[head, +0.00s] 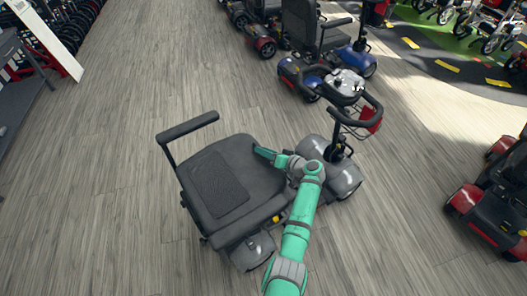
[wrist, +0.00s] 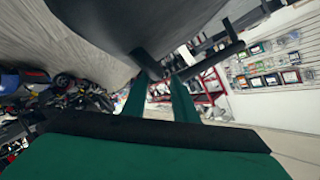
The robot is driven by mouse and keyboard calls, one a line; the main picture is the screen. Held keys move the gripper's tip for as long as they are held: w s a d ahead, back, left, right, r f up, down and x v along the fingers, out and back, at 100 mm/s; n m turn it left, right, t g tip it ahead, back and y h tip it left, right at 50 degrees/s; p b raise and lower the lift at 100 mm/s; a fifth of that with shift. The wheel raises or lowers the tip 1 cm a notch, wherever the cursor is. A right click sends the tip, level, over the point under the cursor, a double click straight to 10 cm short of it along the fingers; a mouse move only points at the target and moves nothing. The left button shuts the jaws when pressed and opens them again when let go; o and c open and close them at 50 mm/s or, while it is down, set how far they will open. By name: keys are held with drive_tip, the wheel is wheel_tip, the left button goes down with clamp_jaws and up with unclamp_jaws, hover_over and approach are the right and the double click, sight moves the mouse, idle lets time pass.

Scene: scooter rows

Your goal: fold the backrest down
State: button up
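The grey scooter's dark backrest (head: 217,187) shows a textured panel facing up. It lies low over the seat area, and I cannot tell how much gap is beneath it. A black armrest (head: 187,127) stands out at its upper left. My gripper (head: 264,154) is at the backrest's upper right edge, on the tiller side, pointing left. In the wrist view the gripper's green fingers (wrist: 160,90) are apart, with nothing seen between them. Their tips are close under a dark slab (wrist: 135,22), and contact is unclear. The armrest (wrist: 213,60) shows to their right.
The scooter's tiller (head: 355,108) stands at the upper right of the seat. A blue scooter (head: 315,50) is behind it, and a red one (head: 492,195) is at the right edge. Bare wooden floor (head: 95,150) lies to the left.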

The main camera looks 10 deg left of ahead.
drive_tip(key=shift+s+a+r, duration=0.1)
drive_tip(key=shift+s+a, duration=0.05)
drive_tip(key=shift+a, duration=0.25)
drive_tip(key=v, duration=1.1)
drive_tip(key=shift+d, duration=0.2)
drive_tip(key=shift+d, duration=0.1)
